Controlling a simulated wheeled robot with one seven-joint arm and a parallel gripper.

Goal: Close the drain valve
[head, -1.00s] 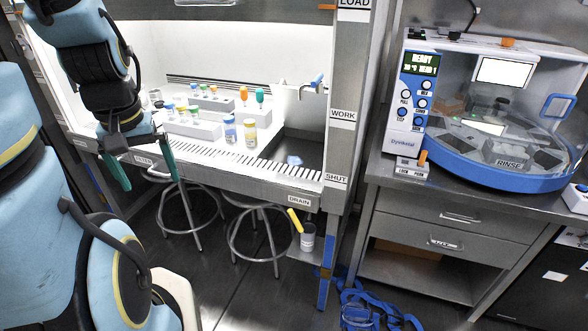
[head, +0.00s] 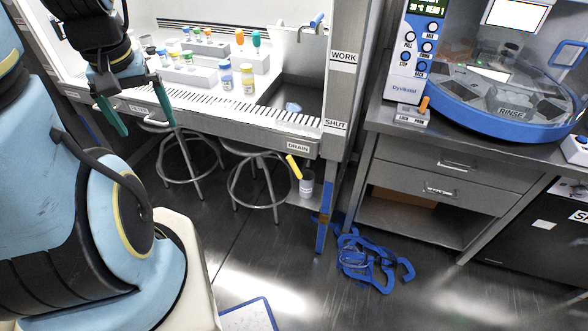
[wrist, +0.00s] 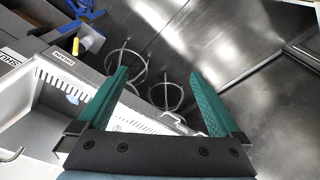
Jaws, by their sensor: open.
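The drain valve's yellow handle (head: 294,167) slants under the front edge of the cabinet, just below the DRAIN label (head: 299,147). A grey cylinder (head: 306,184) is beside the handle's lower end. In the wrist view the yellow handle (wrist: 76,46) shows at the upper left, near the DRAIN label (wrist: 64,58). My gripper (head: 145,130) has green fingers, is open and empty, and hangs in front of the cabinet's left part, well left of the handle. It also shows in the wrist view (wrist: 158,88), with nothing between the fingers.
Two round stools (head: 258,190) stand under the cabinet, between my gripper and the valve. A blue strap heap (head: 370,262) lies on the floor right of the cabinet leg (head: 323,222). The bench holds vial racks (head: 190,75). The floor in front is mostly clear.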

